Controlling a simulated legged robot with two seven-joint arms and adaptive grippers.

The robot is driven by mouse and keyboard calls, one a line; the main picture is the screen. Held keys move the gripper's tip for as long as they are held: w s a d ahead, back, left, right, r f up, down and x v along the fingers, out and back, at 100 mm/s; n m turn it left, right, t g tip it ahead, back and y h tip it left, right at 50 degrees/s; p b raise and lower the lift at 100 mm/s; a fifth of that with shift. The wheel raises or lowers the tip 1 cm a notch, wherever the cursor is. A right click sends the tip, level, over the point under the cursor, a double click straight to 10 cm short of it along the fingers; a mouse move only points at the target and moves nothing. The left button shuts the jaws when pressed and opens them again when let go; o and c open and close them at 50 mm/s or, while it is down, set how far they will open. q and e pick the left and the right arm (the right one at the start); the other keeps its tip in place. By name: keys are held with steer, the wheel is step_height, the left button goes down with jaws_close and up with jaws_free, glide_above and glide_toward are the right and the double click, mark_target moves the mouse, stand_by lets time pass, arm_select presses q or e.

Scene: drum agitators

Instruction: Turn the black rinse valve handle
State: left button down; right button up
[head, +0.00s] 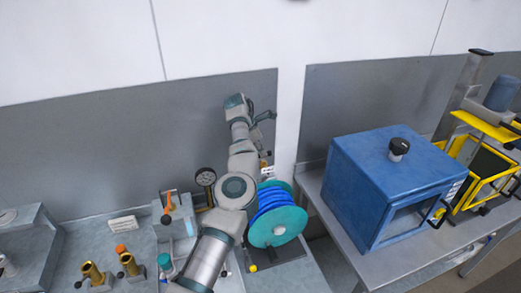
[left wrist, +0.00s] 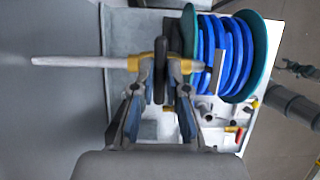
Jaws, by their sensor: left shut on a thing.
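My left gripper (left wrist: 160,66) is shut on a black, rounded, upright piece (left wrist: 159,82) in the left wrist view. A pale rod (left wrist: 80,61) runs left from beside the fingertips. In the head view my left arm reaches up past the hose reel (head: 276,221), and the left gripper (head: 264,118) shows small and dark in front of the grey back panel. The handle cannot be made out there. My right gripper is not in view.
The blue hose reel with green flanges also shows close beside the fingers in the left wrist view (left wrist: 228,55). A blue box (head: 385,185) stands on the right table.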

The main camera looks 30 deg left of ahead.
arm_select(q)
steer(key=shift+f, duration=0.3)
steer(key=c, duration=1.2)
jaws_free()
steer(key=shift+w, duration=0.25)
steer(key=shift+v, duration=3.7)
steer(key=shift+w+a+r, duration=0.1)
steer(key=shift+w, duration=0.1)
